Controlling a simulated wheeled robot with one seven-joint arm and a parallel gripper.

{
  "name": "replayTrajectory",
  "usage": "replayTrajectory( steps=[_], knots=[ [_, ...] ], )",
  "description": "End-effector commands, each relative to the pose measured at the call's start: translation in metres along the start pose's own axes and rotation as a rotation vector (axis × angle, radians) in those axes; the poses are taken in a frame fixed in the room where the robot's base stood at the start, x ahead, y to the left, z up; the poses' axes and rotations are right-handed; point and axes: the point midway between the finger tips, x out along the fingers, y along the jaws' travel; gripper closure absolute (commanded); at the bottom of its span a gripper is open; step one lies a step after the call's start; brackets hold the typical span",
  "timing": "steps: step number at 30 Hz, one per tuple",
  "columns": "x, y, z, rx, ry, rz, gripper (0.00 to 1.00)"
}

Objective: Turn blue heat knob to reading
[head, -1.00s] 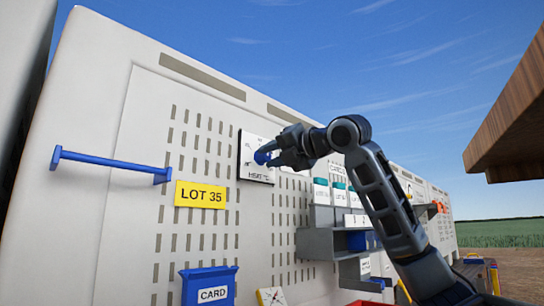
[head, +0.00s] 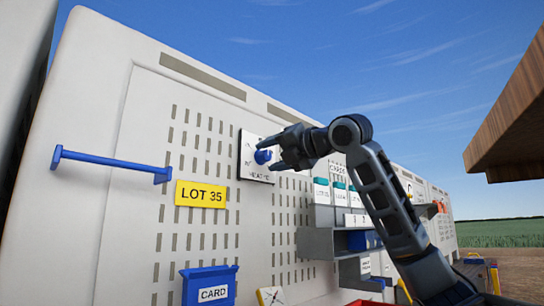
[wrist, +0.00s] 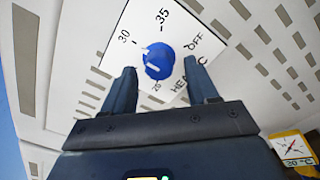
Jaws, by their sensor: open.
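The blue heat knob (wrist: 159,61) sits on a white dial plate (wrist: 137,33) marked OFF, 25, 30, 35 and HEAT °C. Its white pointer mark faces left in the wrist view, on the side of the 30 and 25 marks; the exact reading is hard to tell. The knob also shows in the head view (head: 262,156) on the wall panel. My gripper (wrist: 164,79) is open, with one finger to each side of the knob's near edge in the wrist view. In the head view my gripper (head: 279,153) is just right of the knob, apparently not clasping it.
A yellow LOT 35 sign (head: 201,194) and a blue bar (head: 110,162) are left of the dial. A blue CARD box (head: 210,287) hangs below. Grey shelves (head: 318,242) stand out at the right. A thermometer-like gauge (wrist: 292,146) shows in the wrist view.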

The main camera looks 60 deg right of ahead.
Motion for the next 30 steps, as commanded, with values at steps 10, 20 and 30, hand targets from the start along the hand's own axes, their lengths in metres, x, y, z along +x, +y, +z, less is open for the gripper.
replayTrajectory(
  steps=[10,20,30],
  knots=[
    [-0.051,-0.002,-0.001,-0.002,-0.002,0.0,0.42],
    [-0.076,-0.001,-0.001,-0.001,0.0,-0.001,0.42],
    [-0.076,0.0,-0.001,0.0,0.0,-0.001,0.42]
  ],
)
